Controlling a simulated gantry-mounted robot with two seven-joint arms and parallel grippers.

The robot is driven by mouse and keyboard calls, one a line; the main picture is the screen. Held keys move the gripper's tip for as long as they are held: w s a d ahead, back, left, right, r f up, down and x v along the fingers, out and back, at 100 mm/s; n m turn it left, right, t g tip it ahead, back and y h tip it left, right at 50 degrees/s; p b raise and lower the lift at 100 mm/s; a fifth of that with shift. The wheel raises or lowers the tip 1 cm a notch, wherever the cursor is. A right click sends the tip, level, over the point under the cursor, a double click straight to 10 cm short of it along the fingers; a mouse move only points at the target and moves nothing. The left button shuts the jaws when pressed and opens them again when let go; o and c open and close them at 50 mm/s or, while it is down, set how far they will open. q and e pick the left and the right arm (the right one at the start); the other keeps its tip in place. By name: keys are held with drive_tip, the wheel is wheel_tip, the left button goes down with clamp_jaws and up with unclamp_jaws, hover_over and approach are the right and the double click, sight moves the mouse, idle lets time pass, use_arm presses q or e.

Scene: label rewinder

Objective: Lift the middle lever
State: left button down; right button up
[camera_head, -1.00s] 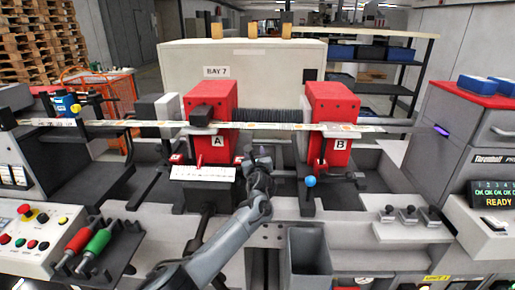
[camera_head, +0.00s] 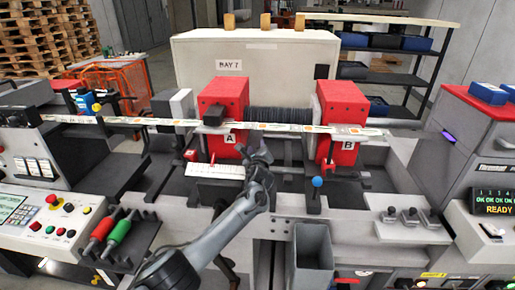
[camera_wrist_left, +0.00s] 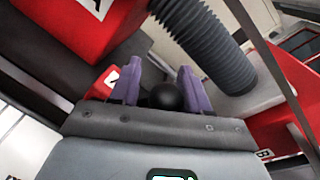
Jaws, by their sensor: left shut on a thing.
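The middle lever ends in a black ball knob (camera_wrist_left: 165,97), seen in the left wrist view between the two purple fingers. My left gripper (camera_head: 258,158) is in front of the gap between the red blocks A and B. It is shut on the knob. In the head view the gripper hides most of this lever. A lever with a red end (camera_head: 190,155) stands to its left, below block A. A lever with a blue ball (camera_head: 317,182) stands upright to its right, below block B.
Red block A (camera_head: 222,95) and red block B (camera_head: 342,100) flank a dark ribbed bellows (camera_head: 280,119). A label strip (camera_head: 275,128) runs across them. An open grey bin (camera_head: 312,260) is in front. Small toggles (camera_head: 410,215) are on a ledge at right.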

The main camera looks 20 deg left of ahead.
use_arm(q)
drive_tip(key=shift+f, duration=0.55)
drive_tip(key=c, duration=1)
unclamp_jaws()
drive_tip(key=o, duration=0.5)
drive_tip(key=shift+d+r, duration=0.1)
drive_tip(key=shift+r, duration=0.25)
drive_tip(key=shift+p+v, duration=0.9)
drive_tip(key=shift+p, duration=0.05)
drive_tip(key=shift+p+v, duration=1.1)
drive_tip(key=shift+v, duration=3.4)
